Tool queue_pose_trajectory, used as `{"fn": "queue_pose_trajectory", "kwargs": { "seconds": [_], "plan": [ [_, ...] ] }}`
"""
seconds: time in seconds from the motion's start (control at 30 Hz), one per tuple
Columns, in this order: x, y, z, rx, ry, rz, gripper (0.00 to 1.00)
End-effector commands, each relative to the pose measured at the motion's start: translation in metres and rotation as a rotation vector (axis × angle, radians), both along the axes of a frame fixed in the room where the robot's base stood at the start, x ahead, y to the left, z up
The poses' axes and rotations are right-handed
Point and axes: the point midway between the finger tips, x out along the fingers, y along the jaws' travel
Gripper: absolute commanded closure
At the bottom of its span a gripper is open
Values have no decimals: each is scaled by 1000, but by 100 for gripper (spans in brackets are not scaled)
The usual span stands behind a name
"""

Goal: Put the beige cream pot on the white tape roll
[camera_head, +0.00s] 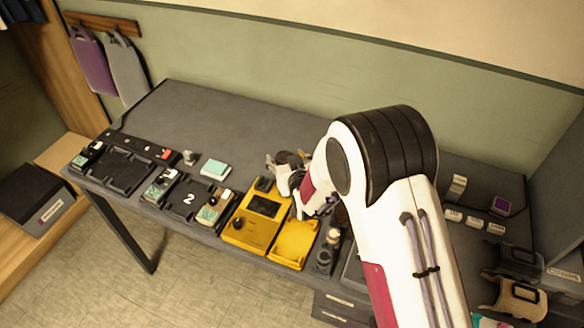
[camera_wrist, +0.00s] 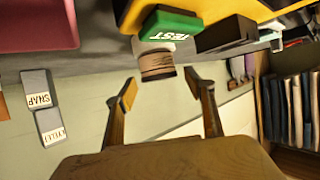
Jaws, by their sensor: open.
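The wrist view is upside down. A beige-brown ringed cylinder, apparently the cream pot (camera_wrist: 157,67), shows just beyond and between my fingertips. A white rounded piece, apparently the tape roll (camera_wrist: 147,46), adjoins its lower side in the real scene, so the pot appears to be on it. A green TEST block (camera_wrist: 172,24) partly hides the white piece. My gripper (camera_wrist: 160,90) is open, with a fingertip on each side of the pot and visible gaps. In the head view my gripper (camera_head: 287,163) is small over the desk behind the yellow devices, and I cannot clearly separate pot and roll there.
A yellow device (camera_head: 255,218) and a yellow tray (camera_head: 294,242) lie in front of my gripper. A dark stand with a pale knob (camera_head: 332,238) is beside them. A teal-topped box (camera_head: 214,169) lies left. The desk's back left (camera_head: 200,108) is clear.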

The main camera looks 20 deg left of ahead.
Motion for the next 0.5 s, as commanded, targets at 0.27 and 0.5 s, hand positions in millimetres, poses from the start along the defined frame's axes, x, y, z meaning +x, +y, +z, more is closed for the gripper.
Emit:
{"fn": "queue_pose_trajectory", "kwargs": {
  "seconds": [0.27,0.5],
  "plan": [
    [-13,-10,8,0,0,0,46],
    [-31,-24,19,0,0,0,46]
  ]
}}
